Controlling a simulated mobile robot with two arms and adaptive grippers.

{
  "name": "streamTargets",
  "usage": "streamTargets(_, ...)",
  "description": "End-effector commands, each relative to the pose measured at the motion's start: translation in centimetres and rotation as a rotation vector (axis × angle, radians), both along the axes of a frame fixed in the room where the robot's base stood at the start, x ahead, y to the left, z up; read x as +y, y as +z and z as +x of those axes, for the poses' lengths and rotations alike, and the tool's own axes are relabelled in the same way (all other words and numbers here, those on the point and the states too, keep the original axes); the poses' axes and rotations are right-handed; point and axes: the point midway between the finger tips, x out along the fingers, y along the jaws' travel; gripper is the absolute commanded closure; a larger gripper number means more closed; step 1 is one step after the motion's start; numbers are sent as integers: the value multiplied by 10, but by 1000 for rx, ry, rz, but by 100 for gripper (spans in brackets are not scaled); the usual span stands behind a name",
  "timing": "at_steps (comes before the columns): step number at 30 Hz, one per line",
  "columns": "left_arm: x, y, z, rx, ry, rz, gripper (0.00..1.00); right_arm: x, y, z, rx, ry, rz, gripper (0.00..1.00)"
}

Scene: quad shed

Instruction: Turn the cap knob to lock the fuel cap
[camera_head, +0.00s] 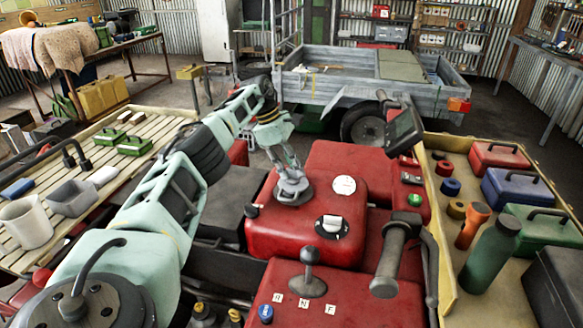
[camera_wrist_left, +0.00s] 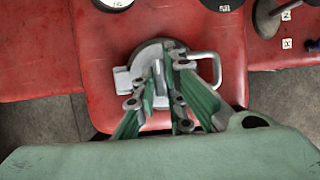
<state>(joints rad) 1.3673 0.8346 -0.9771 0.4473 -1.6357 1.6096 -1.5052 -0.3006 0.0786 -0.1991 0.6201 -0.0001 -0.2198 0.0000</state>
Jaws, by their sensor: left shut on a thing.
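The fuel cap (camera_head: 300,199) is a round grey disc on top of the red tank (camera_head: 262,233). It also shows in the left wrist view (camera_wrist_left: 150,50), with a light tab on its left side and a metal loop on its right. My left gripper (camera_head: 290,180) points down onto the cap. In the left wrist view its fingers (camera_wrist_left: 158,82) are closed on the raised cap knob at the cap's middle. The fingers hide most of the knob, so its exact angle is hard to tell. My right gripper is not in view.
A white round gauge (camera_head: 344,185) and a dark dial with a white switch (camera_head: 332,226) are close to the cap. A gear lever (camera_head: 309,275) and handlebar grip (camera_head: 390,262) stand nearer. Loaded racks flank the tank, slatted (camera_head: 98,187) left and yellow-edged (camera_head: 449,245) right.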

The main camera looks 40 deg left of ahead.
Motion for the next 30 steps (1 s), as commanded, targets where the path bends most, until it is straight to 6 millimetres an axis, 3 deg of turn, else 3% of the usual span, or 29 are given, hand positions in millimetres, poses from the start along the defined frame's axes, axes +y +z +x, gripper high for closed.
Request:
streamTargets(7,1,0,0,-2,0,2,72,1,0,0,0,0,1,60)
streamTargets(17,1,2,0,-1,0,0,71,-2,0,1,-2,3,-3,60)
streamTargets(30,22,60,-11,-2,2,1,71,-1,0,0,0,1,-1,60)
